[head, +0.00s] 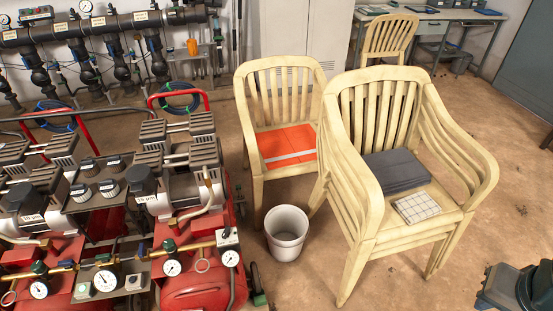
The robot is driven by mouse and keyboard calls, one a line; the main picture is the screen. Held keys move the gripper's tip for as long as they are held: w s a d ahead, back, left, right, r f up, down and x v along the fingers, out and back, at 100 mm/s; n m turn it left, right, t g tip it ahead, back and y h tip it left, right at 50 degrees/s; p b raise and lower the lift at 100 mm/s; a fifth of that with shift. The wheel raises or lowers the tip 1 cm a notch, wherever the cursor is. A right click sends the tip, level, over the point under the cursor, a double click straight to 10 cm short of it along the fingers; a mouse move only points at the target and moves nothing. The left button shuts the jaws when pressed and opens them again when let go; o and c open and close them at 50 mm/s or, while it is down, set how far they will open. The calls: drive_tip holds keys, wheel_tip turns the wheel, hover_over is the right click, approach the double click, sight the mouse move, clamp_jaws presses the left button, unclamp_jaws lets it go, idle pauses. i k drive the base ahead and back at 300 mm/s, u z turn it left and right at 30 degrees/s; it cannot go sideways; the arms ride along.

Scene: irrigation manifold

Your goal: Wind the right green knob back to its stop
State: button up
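Two small dark green knobs sit on the brass manifold at the lower left of the head view. The right green knob (169,246) stands on the brass pipe above a round white gauge (172,268). The left green knob (39,268) stands farther left, above another gauge (39,289). The knobs are too small to tell how far either is wound. My gripper is not in view.
Red compressors (198,285) crowd around the knobs. A white bucket (286,232) stands on the floor to the right, before wooden armchairs (372,235). A dark machine (520,288) is at the lower right. Bare floor (400,290) lies between.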

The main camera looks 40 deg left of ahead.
sight(169, 244)
drive_tip(key=z, duration=0.5)
drive_tip(key=k, duration=1.25)
drive_tip(key=u, duration=2.1)
drive_tip(key=i, duration=0.5)
drive_tip(key=z, duration=0.25)
drive_tip(key=k, duration=0.85)
drive_tip(key=u, duration=0.45)
drive_tip(key=i, duration=0.4)
drive_tip(key=z, duration=0.1)
